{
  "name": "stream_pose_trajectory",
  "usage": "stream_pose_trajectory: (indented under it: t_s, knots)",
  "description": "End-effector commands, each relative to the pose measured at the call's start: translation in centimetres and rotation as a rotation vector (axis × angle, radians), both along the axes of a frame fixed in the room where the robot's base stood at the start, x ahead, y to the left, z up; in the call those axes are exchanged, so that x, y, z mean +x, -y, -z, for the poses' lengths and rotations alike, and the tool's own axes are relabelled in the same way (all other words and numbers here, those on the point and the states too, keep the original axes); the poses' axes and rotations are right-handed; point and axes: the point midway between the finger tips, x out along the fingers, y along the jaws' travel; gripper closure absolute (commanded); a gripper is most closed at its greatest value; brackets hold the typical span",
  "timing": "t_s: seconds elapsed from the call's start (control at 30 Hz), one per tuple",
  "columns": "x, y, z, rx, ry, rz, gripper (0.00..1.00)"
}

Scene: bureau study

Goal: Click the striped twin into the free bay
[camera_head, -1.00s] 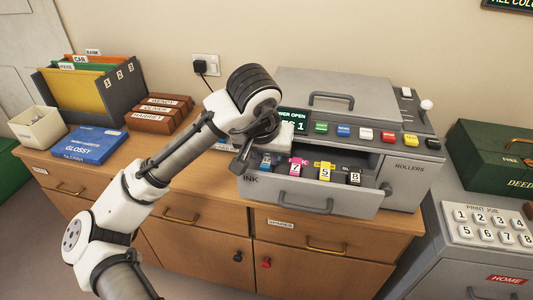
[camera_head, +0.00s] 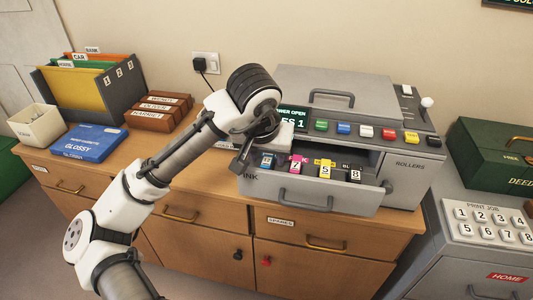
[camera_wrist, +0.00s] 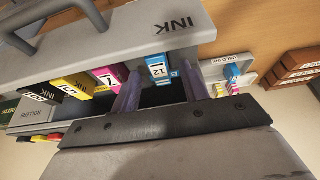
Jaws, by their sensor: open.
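My gripper (camera_wrist: 160,90) is open in the wrist view, its two fingers at either side of a blue cartridge (camera_wrist: 157,68) labelled 12 in the INK drawer (camera_wrist: 120,40). I cannot tell whether they touch it. A dark gap lies between the fingers, just below this cartridge. Magenta (camera_head: 297,165), yellow (camera_head: 325,170) and black (camera_head: 352,174) cartridges sit in a row in the open drawer (camera_head: 345,200); the blue one (camera_head: 268,160) is at the left end. My gripper (camera_head: 240,160) hangs over that end in the head view, partly hiding it. No stripes are clearly readable on these cartridges.
A pale tray (camera_wrist: 240,72) labelled USED INK holds small blue and magenta-striped items beside the drawer. The grey printer (camera_head: 340,90) stands behind. A blue GLOSSY box (camera_head: 95,142), brown boxes (camera_head: 160,112) and a file rack (camera_head: 120,90) are left on the wooden cabinet.

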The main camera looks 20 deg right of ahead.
Motion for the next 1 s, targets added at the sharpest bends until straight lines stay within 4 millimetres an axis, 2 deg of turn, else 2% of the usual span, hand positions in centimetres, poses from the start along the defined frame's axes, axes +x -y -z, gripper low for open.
stream_pose_trajectory:
  t_s: [0.13, 0.23, 0.5, 0.7, 0.83, 1.0]
  knots:
    - [-0.2, -0.1, -0.7, -0.001, 0.001, 0.000, 0.56]
    - [-0.7, -0.4, -2.1, 0.000, 0.002, 0.002, 0.56]
    - [-2.6, -1.8, -8.0, 0.003, 0.007, -0.001, 0.56]
    - [-3.8, -2.6, -11.2, 0.001, 0.003, -0.002, 0.56]
    - [-4.2, -2.9, -12.3, 0.001, 0.002, -0.001, 0.56]
    - [-4.4, -3.0, -12.8, 0.000, 0.000, 0.000, 0.56]
